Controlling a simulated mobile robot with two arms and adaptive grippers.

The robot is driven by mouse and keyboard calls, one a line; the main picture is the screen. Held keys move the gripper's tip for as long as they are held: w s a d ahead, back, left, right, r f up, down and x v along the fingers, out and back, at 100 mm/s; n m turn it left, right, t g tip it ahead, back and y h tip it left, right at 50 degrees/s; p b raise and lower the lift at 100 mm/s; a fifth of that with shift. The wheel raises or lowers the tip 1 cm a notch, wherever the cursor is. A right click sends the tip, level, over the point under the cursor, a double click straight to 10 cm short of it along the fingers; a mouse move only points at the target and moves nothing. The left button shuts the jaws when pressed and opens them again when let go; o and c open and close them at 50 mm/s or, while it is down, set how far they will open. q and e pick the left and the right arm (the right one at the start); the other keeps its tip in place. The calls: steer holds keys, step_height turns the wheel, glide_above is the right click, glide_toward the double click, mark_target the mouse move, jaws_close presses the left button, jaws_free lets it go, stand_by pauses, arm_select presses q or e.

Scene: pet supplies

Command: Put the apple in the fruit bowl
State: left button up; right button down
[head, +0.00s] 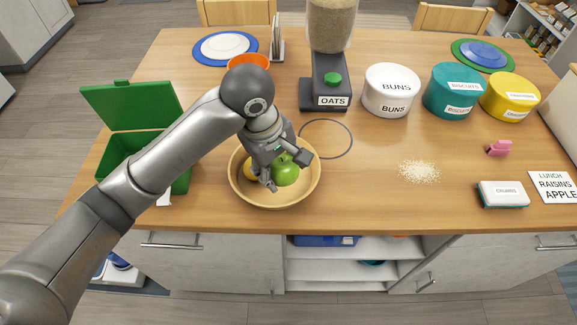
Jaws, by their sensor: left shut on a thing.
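A green apple (287,174) is held by my left gripper (286,172), which is shut on it. The apple is over or inside the round wooden fruit bowl (304,190) near the table's front edge; I cannot tell whether it touches the bottom. My left arm comes in from the left and hides part of the bowl's back rim. My right gripper is not in view.
An open green box (122,148) stands left of the bowl. An oats dispenser (331,88), a white buns tub (391,92), a teal biscuits tub (452,92) and a yellow tub (511,98) stand behind. Spilled crumbs (419,171) and a brush (502,194) lie to the right.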

arm_select(q)
steer(key=w+f, duration=0.2)
steer(key=w+d+f+p, duration=0.1)
steer(key=w+f, duration=0.1)
steer(key=w, duration=0.1)
steer(key=w+d+f, duration=0.1)
steer(key=w+f, duration=0.1)
steer(key=shift+w+f, duration=0.2)
steer(key=shift+f, duration=0.15)
steer(key=shift+w+f+p, duration=0.15)
steer(key=shift+f+p, duration=0.2)
steer(key=shift+p+x, duration=0.5)
steer(key=shift+x, duration=0.5)
steer(key=shift+a+f, duration=0.2)
steer(key=shift+f, duration=0.2)
steer(key=shift+f, duration=0.1)
steer(key=o, duration=1.1)
